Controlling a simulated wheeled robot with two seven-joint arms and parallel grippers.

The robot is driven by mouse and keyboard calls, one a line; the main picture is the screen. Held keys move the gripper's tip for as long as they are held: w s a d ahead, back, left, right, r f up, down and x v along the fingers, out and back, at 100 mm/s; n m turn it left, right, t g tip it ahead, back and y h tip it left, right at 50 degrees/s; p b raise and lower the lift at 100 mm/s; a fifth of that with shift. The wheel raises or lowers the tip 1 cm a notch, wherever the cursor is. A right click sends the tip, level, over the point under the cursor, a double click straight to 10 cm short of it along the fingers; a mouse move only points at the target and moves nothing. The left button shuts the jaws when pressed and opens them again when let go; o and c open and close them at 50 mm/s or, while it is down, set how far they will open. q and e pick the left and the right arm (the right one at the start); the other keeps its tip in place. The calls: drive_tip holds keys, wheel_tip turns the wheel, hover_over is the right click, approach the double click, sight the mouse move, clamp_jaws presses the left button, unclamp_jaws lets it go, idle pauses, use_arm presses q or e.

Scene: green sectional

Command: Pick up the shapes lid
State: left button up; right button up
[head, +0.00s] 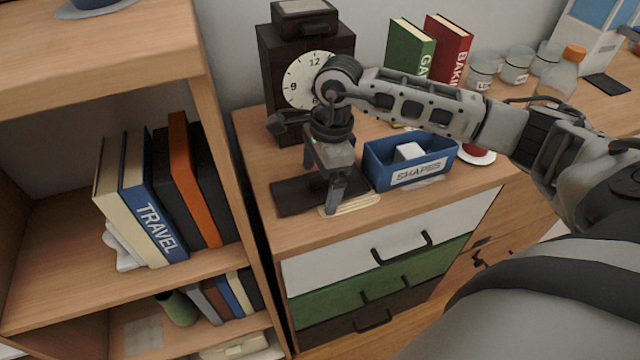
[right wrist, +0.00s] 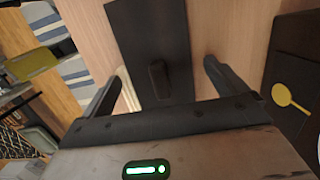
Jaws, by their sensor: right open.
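The shapes lid appears to be the dark flat board (head: 290,197) lying on the cabinet top, left of the open blue SHAPES box (head: 381,172). In the right wrist view the lid (right wrist: 140,30) has a short raised dark handle (right wrist: 158,80) near its middle. My right gripper (head: 322,185) is open above the lid, pointing down. In the right wrist view its fingers (right wrist: 163,72) stand apart on either side of the handle, with nothing held. In the head view the gripper hides part of the lid and the handle. My left gripper is not in view.
A dark clock (head: 303,78) stands behind the gripper. A white block (head: 408,152) sits in the blue box. A pale ribbed piece (head: 352,204) lies by the lid's front right. Green (head: 410,50) and red books and glass jars stand behind. A bookshelf (head: 228,150) is at the left.

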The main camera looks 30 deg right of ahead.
drive_tip(key=c, duration=1.1)
drive_tip(key=shift+o, duration=0.2)
drive_tip(key=shift+r, duration=0.1)
